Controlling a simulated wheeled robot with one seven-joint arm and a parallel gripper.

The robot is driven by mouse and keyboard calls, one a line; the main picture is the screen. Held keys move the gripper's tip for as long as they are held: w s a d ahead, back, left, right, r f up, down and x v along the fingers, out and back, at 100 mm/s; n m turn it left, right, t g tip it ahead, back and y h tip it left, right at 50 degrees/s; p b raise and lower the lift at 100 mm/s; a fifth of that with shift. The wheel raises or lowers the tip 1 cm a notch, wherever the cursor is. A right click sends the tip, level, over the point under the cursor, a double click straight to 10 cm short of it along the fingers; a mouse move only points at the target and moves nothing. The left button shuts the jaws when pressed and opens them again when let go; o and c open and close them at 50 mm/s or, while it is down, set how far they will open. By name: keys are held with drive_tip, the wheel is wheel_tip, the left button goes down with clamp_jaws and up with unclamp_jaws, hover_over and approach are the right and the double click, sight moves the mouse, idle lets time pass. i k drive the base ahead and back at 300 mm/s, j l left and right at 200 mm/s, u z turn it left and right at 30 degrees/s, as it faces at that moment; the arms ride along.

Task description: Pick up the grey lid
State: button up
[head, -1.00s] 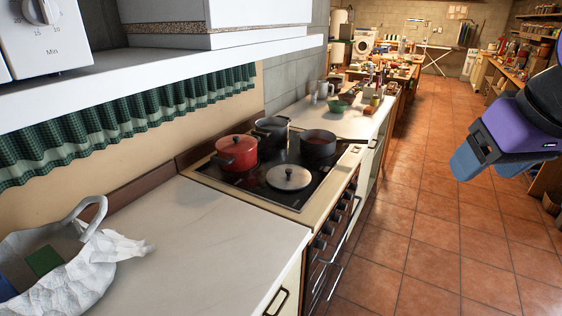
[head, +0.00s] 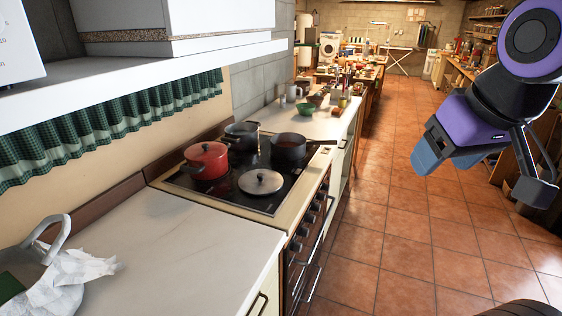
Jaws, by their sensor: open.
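The grey lid (head: 261,183) is round with a dark knob on top. It lies on the front part of the black cooktop (head: 238,199), in front of the pots. My gripper (head: 480,175) is at the right of the head view, in the air over the tiled floor. Its two fingers are wide apart with nothing between them. It is well to the right of the stove and apart from the lid.
A red lidded pot (head: 206,160), a dark pot (head: 242,136) and another dark pot (head: 289,148) stand close behind the lid. A white shelf (head: 150,68) overhangs the left side. The white counter (head: 175,240) is mostly clear beside a bag (head: 50,275). The tiled floor (head: 380,230) is open.

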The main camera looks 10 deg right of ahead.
sight(256, 181)
drive_tip(key=i+l+u, duration=0.1)
drive_tip(key=u, duration=0.25)
drive_tip(key=i+l+u, duration=0.1)
drive_tip(key=u, duration=0.25)
drive_tip(key=l+u, duration=0.15)
drive_tip(key=u, duration=0.2)
drive_tip(key=i+l+u, duration=0.1)
drive_tip(key=l, duration=0.35)
drive_tip(key=i+l+u, duration=0.1)
drive_tip(key=l, duration=0.35)
drive_tip(key=i+l+u, duration=0.1)
drive_tip(key=l, duration=0.35)
drive_tip(key=i+l+u, duration=0.1)
drive_tip(key=i+l, duration=0.15)
drive_tip(key=l, duration=0.25)
